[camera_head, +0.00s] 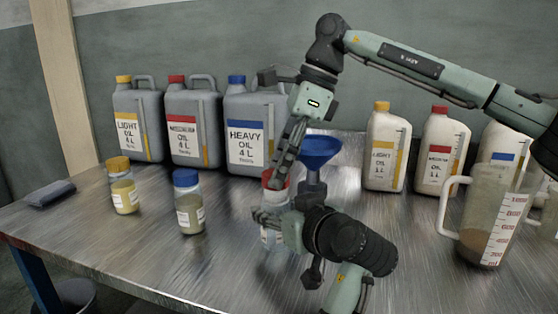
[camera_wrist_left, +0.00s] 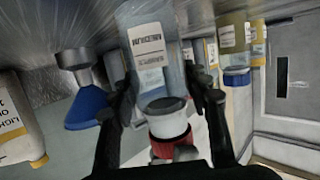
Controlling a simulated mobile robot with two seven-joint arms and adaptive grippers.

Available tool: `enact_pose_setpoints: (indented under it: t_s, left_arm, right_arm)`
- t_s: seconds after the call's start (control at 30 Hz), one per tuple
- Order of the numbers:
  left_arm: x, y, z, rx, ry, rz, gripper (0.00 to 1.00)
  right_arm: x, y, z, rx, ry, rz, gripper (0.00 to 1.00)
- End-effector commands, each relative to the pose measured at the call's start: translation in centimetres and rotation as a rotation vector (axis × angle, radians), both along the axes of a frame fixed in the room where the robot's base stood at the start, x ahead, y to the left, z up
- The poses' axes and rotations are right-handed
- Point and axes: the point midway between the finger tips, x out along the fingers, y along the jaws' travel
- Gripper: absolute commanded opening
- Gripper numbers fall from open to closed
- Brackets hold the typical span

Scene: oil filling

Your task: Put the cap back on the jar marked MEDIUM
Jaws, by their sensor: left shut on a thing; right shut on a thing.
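The MEDIUM jar is a clear jar with a white label. In the head view it (camera_head: 270,238) stands near the middle of the table, partly hidden by my grippers. In the left wrist view the jar (camera_wrist_left: 150,52) appears upside down between the fingers. My left gripper (camera_head: 275,222) is shut around the jar from the side; its fingers also show in the left wrist view (camera_wrist_left: 163,100). My right gripper (camera_head: 272,178) reaches down from above, shut on the red cap (camera_head: 267,181). The cap (camera_wrist_left: 172,146) is at the jar's white neck; whether it is seated I cannot tell.
A blue funnel (camera_head: 320,148) stands right behind the jar. Yellow-capped (camera_head: 122,186) and blue-capped (camera_head: 187,205) jars stand left. Grey canisters (camera_head: 195,120) and white bottles (camera_head: 435,155) line the back. A measuring jug (camera_head: 490,215) stands right. The front left table is clear.

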Motion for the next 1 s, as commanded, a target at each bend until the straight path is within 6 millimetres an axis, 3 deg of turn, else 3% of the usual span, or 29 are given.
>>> enact_pose_setpoints:
  t_s: [1.0]
  left_arm:
    - [0.0, 0.0, 0.0, 0.0, 0.0, 0.0, 0.0]
  right_arm:
    - [-0.03, 0.0, -1.29, 0.0, 0.001, -0.001, 0.28]
